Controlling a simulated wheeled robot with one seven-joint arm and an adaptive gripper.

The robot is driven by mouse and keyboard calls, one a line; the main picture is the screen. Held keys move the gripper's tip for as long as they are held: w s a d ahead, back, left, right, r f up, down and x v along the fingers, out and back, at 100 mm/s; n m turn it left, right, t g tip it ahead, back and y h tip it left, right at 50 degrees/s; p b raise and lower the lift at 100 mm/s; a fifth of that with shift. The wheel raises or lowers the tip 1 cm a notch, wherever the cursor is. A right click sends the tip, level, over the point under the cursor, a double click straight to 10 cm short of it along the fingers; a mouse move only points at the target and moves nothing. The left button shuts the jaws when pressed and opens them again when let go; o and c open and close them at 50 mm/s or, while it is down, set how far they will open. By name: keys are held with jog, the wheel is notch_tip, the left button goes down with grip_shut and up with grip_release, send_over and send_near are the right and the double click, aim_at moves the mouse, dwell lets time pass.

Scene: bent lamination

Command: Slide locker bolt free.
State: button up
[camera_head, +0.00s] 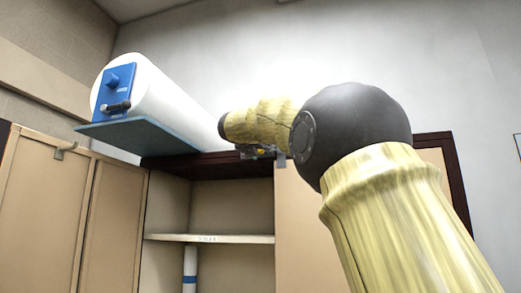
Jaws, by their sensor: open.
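The locker is a beige cabinet with a dark brown frame (215,166). Its middle bay is open, and a beige door panel (345,235) is to the right of it. I cannot clearly make out a bolt; it may be hidden behind my arm or gripper. My gripper (262,154) is small and mostly hidden beneath my yellow-sleeved forearm. It is open, near the top edge of the locker where the open bay meets the right panel. I cannot tell whether it touches anything.
A white cylinder (165,100) with a blue plate, knob and dark handle lies on a blue-grey board (140,134) atop the locker, left of my gripper. A shelf (210,238) crosses the bay above a white-and-blue tube (190,270). The left door (40,215) carries a small hook.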

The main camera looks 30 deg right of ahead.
grip_shut()
jog(key=w+a+p, duration=0.1)
jog(key=w+a, duration=0.1)
jog(key=w, duration=0.1)
jog(key=shift+a+r, duration=0.15)
jog(key=shift+a, duration=0.2)
jog(key=shift+c, duration=2)
grip_release()
jog(key=o, duration=0.3)
jog(key=shift+w+a, duration=0.1)
jog(key=shift+w, duration=0.05)
jog(key=shift+o, duration=0.5)
jog(key=shift+w+a, duration=0.1)
